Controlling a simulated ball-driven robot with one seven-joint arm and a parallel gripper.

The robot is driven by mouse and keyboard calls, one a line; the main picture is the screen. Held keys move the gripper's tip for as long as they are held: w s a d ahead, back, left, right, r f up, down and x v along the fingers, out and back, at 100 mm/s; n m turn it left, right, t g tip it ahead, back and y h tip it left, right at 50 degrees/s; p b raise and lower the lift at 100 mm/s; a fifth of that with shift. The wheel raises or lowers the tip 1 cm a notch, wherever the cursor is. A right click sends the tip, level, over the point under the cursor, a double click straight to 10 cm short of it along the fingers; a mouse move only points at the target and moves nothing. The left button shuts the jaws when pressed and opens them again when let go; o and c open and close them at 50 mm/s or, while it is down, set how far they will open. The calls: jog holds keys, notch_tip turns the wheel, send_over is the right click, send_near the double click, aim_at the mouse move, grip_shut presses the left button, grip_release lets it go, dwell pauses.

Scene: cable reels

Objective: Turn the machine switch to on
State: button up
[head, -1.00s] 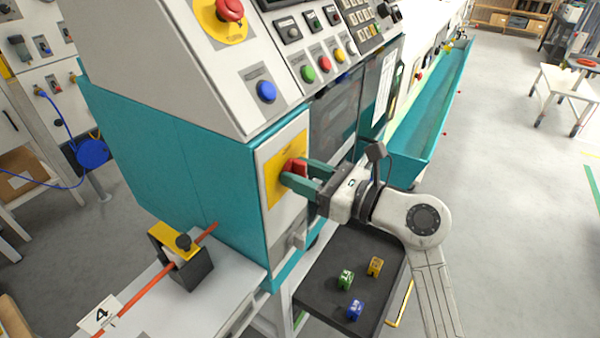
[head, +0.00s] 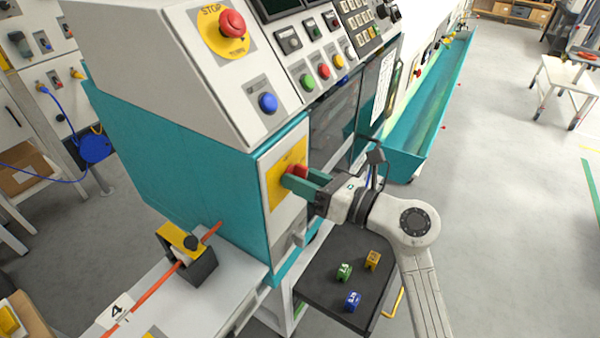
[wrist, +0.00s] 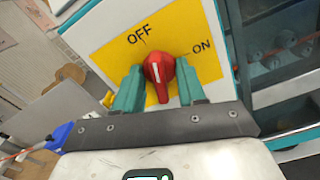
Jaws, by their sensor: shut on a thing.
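The red rotary switch (head: 299,170) sits on a yellow plate (head: 273,187) on the teal machine's front. In the wrist view the red switch (wrist: 158,72) shows a short white mark, with OFF printed at upper left and ON at right on the yellow plate (wrist: 112,58). The mark leans slightly toward the OFF side; its exact angle is hard to tell. My gripper (head: 296,180) is shut on the switch, a green finger on each side of it. The wrist view also shows my gripper (wrist: 160,76) around the knob.
Above are a red STOP button (head: 232,22) and a blue button (head: 268,103). A dark tray (head: 325,262) with several small coloured blocks lies under my arm. An orange cable (head: 160,285) crosses the bench at left.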

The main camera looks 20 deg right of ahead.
jog(key=shift+r+m+p, duration=0.1)
jog(key=shift+m+p, duration=0.7)
jog(key=shift+p, duration=0.1)
jog(key=shift+m, duration=0.7)
jog(key=m, duration=0.3)
jog(key=shift+m, duration=0.4)
jog(key=m, duration=0.7)
jog(key=o, duration=0.8)
jog(key=shift+c, duration=0.2)
jog(key=shift+s+d, duration=0.1)
jog(key=v, duration=0.7)
jog(key=shift+s+d, duration=0.25)
jog(key=shift+s, duration=0.05)
